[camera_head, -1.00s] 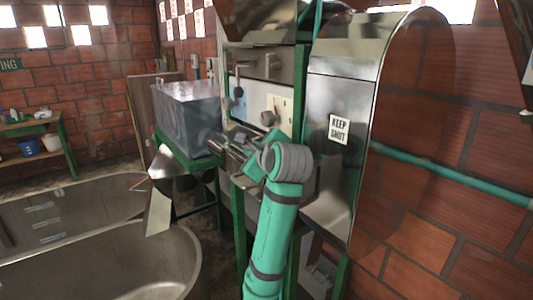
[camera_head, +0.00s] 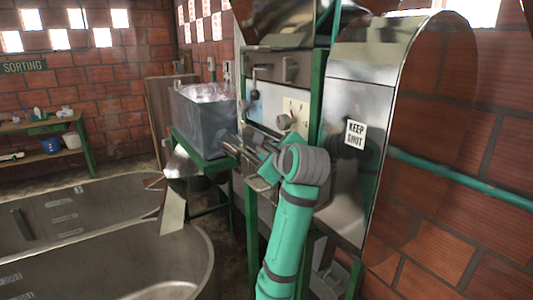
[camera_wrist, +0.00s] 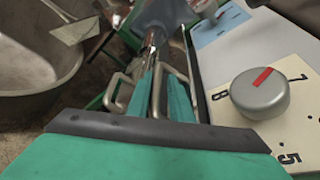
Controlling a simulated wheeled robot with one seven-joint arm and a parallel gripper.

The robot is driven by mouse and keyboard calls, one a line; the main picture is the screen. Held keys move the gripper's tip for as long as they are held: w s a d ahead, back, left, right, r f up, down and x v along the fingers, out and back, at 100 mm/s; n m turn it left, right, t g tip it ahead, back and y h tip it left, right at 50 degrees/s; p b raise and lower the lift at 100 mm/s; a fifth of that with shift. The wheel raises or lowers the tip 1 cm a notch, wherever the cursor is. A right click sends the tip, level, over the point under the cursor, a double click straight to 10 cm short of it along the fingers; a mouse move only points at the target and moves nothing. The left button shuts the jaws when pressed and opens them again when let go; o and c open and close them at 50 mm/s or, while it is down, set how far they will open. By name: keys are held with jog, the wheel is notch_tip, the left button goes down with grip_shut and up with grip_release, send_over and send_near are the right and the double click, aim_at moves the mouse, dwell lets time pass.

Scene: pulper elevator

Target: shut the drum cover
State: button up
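The drum cover (camera_head: 358,95) is the shiny metal housing with a rounded top at the right of the head view. It bears a white KEEP SHUT sign (camera_head: 356,134). From here I cannot tell how far open it stands. My gripper (camera_head: 232,146) is left of the cover and apart from it, in front of the machine and beside the grey bin. In the wrist view my gripper (camera_wrist: 154,50) shows teal fingers and bent metal loops. I see nothing clearly held, and the finger gap is not clear. The cover does not show in the wrist view.
A grey bin (camera_head: 205,125) stands on a green stand left of the machine. A dial (camera_wrist: 260,92) on a numbered plate is close at the right of the wrist view. Metal tubs (camera_head: 130,265) fill the lower left. A green pipe (camera_head: 460,184) runs along the brick wall.

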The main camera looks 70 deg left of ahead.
jog(key=v, duration=1)
jog(key=shift+d, duration=0.4)
jog(key=shift+d+r, duration=0.1)
jog(key=shift+r, duration=0.05)
jog(key=s+f+v, duration=0.1)
jog(key=v, duration=1.1)
jog(key=shift+d, duration=0.2)
dwell(0.5)
jog(key=shift+s, duration=0.15)
dwell(0.6)
